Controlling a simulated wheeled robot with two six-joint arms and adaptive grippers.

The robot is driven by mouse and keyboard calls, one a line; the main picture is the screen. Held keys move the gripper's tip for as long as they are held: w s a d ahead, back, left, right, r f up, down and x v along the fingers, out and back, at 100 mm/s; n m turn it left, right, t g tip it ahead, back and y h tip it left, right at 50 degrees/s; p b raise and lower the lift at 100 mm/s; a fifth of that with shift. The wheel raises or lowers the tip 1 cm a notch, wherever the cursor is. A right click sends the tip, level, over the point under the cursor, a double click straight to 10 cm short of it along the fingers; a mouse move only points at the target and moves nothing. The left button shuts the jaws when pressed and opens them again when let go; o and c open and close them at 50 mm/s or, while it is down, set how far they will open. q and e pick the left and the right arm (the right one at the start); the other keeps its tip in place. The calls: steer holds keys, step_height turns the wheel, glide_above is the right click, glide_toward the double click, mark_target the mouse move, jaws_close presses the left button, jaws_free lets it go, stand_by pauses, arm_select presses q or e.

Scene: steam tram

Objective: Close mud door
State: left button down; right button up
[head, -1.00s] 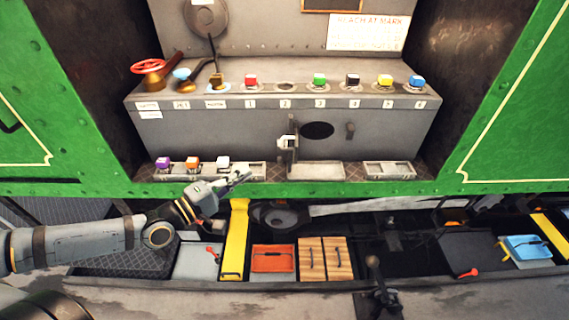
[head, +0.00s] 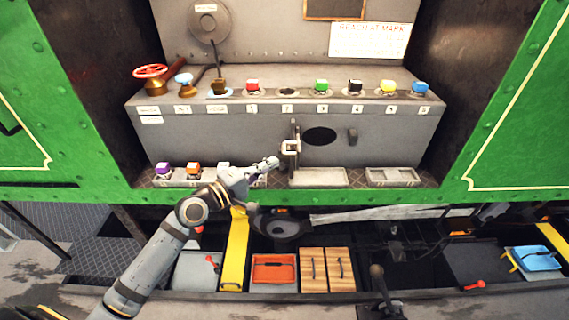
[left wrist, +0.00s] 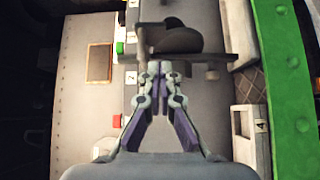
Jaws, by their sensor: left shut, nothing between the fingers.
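The mud door (head: 290,147) stands swung open, nearly edge-on, left of a dark oval hole (head: 319,136) in the grey front panel. A small dark catch (head: 352,135) sits right of the hole. My left gripper (head: 273,163) is shut and empty, just left of and slightly below the door. In the left wrist view the closed fingertips (left wrist: 161,68) are right by the edge-on door (left wrist: 205,58), with the dark hole (left wrist: 178,41) beyond it. Whether the fingertips touch the door I cannot tell. My right gripper is not in view.
A ledge with coloured knobs, among them a green one (head: 321,86), runs above the panel. Below are shallow trays, one at the right (head: 391,177), and blocks including a purple one (head: 163,170). Green side walls flank the opening. Bins and a yellow strip (head: 235,250) lie lower.

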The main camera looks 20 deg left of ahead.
arm_select(q)
steer(key=shift+w+d+p, duration=0.2)
steer(key=shift+d, duration=0.5)
steer(key=shift+w+d+p, duration=0.2)
steer(key=shift+d+p, duration=0.05)
steer(key=shift+d, duration=0.4)
steer(key=shift+w+d+p, duration=0.2)
steer(key=shift+d, duration=0.5)
